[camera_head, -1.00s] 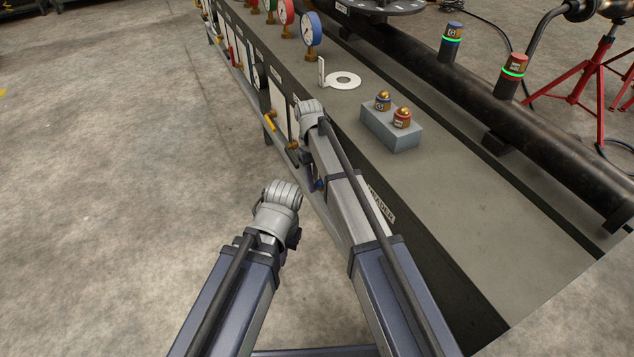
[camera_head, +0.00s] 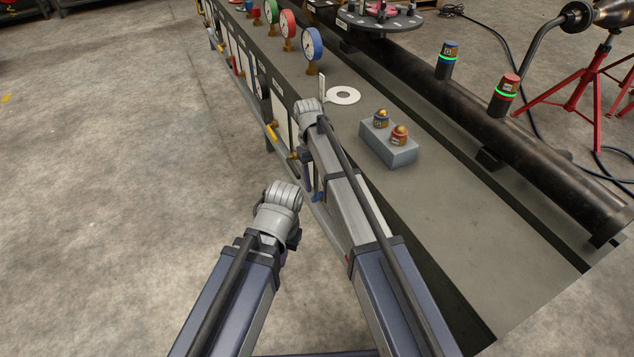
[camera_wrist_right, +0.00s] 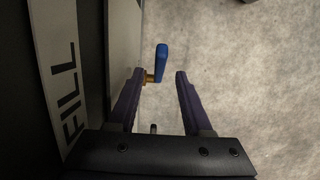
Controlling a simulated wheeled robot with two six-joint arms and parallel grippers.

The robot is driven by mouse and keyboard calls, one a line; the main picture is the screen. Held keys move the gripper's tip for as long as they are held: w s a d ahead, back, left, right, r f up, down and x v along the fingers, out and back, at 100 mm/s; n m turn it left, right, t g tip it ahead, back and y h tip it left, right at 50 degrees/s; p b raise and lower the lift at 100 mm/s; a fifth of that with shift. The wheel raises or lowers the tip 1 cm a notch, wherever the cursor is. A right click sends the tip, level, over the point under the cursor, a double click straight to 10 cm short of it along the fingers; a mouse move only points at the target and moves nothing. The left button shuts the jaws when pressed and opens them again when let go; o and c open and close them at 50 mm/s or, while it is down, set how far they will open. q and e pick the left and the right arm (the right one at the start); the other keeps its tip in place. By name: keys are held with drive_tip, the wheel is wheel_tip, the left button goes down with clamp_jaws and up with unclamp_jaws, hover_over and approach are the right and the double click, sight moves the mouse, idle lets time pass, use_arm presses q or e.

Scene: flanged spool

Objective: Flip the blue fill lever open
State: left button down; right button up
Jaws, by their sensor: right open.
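The blue fill lever (camera_wrist_right: 161,62) points up in the right wrist view, on a brass pivot at the panel's side. A blue piece, probably this lever, shows below my right forearm in the head view (camera_head: 318,196). My right gripper (camera_wrist_right: 160,75) is open and empty. The lever's lower end lies in the gap between its fingertips, nearer the left finger; I cannot tell whether they touch. In the head view my right arm hides most of this gripper. My left wrist (camera_head: 279,205) hangs over the floor beside the bench, its fingers mostly hidden.
A panel plate marked FILL (camera_wrist_right: 65,85) runs along the left of the wrist view. A dark pipe (camera_head: 430,88) runs behind.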

drive_tip(key=p+v, duration=0.1)
drive_tip(key=v, duration=0.2)
drive_tip(key=shift+p, duration=0.4)
use_arm(q)
wheel_tip(320, 180, up, 3)
drive_tip(key=shift+f, duration=0.1)
